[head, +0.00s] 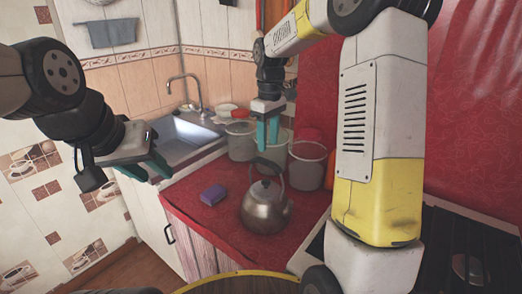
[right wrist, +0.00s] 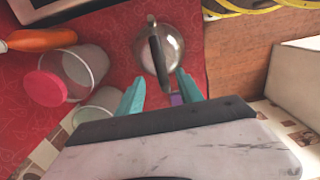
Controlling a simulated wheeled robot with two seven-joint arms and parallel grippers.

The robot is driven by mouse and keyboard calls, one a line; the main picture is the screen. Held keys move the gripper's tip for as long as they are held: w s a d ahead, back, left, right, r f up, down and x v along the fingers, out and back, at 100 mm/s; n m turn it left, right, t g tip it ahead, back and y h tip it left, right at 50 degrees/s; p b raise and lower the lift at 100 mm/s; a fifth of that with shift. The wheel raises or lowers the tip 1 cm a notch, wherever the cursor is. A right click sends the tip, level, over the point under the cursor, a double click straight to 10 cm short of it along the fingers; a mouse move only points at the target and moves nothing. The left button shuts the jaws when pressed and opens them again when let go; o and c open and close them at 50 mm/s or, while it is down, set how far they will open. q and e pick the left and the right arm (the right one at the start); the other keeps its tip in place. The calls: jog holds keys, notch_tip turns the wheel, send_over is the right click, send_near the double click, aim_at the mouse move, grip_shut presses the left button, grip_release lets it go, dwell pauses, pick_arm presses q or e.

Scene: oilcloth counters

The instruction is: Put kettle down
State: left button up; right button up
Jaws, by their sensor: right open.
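The steel kettle (head: 266,207) with a dark arched handle stands upright on the red counter (head: 228,228). My right gripper (head: 267,146) is open above and behind the kettle, with its fingers pointing down. In the right wrist view, the kettle (right wrist: 170,48) and its handle lie beyond the open fingertips (right wrist: 160,82), and nothing is held between them. My left gripper (head: 150,176) is off to the left, away from the kettle, with its teal fingers apart and empty.
A purple sponge (head: 213,195) lies left of the kettle. Clear containers (head: 306,166) and an orange bottle (head: 330,172) stand behind it. A sink (head: 183,136) is at the back left, and a stove (head: 455,240) is at the right. The counter's front left is clear.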

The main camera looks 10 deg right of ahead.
jog(key=s+d+r+m+t, duration=0.2)
jog(key=s+r+m+t, duration=0.15)
jog(key=s+r, duration=0.75)
jog(key=s+f+m+t+y, duration=0.2)
jog(key=s+m, duration=0.3)
jog(key=s, duration=0.8)
jog(key=shift+d+f+t, duration=0.15)
jog(key=shift+f+t, duration=0.3)
jog(key=shift+f, duration=0.15)
jog(key=shift+s+d, duration=0.1)
jog(key=shift+c, duration=0.7)
